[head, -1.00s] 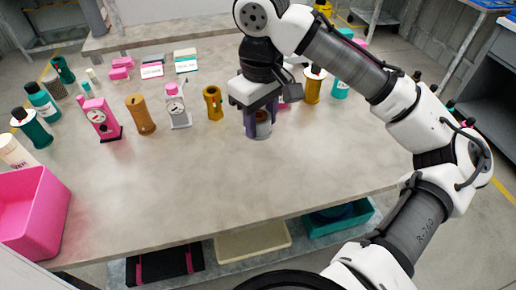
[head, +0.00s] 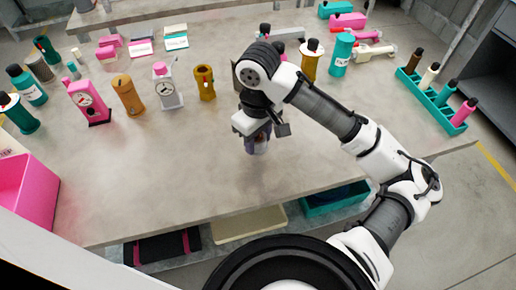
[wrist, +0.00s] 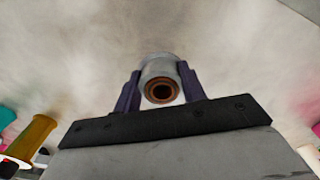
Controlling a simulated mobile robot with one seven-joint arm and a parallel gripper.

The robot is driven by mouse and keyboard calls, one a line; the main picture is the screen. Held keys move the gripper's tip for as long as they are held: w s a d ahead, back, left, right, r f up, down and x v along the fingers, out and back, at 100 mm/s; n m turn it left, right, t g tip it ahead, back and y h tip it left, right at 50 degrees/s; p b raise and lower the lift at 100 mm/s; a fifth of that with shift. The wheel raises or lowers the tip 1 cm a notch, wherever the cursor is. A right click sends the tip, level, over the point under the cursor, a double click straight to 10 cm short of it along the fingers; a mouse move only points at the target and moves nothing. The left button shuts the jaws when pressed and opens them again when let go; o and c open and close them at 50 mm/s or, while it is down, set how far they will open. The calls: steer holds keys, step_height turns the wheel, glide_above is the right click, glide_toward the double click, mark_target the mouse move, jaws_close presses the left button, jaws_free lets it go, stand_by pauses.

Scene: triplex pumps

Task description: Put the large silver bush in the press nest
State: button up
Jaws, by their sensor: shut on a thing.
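My gripper (head: 258,142) is over the front middle of the grey table and points down. Its purple fingers (wrist: 160,88) are shut on a silver bush (wrist: 158,67), one finger on each side. The bush is a short round cylinder with a copper-brown ring and a dark bore at its near end. In the head view only the bush's lower part (head: 261,149) shows below the fingers. I cannot tell from that view whether it touches the table. I cannot make out which thing is the press nest.
A pink gauge stand (head: 88,103), an orange-brown body (head: 128,97), a white gauge stand (head: 167,88) and a gold cylinder (head: 204,83) stand left of my gripper. A pink bin (head: 25,190) is at left. A teal rack (head: 436,100) is at right. The table's front middle is clear.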

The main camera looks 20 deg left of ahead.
mark_target(258, 158)
steer(key=shift+f, duration=2.3)
steer(key=shift+f, duration=0.1)
steer(key=o, duration=1.2)
steer(key=shift+c, duration=0.2)
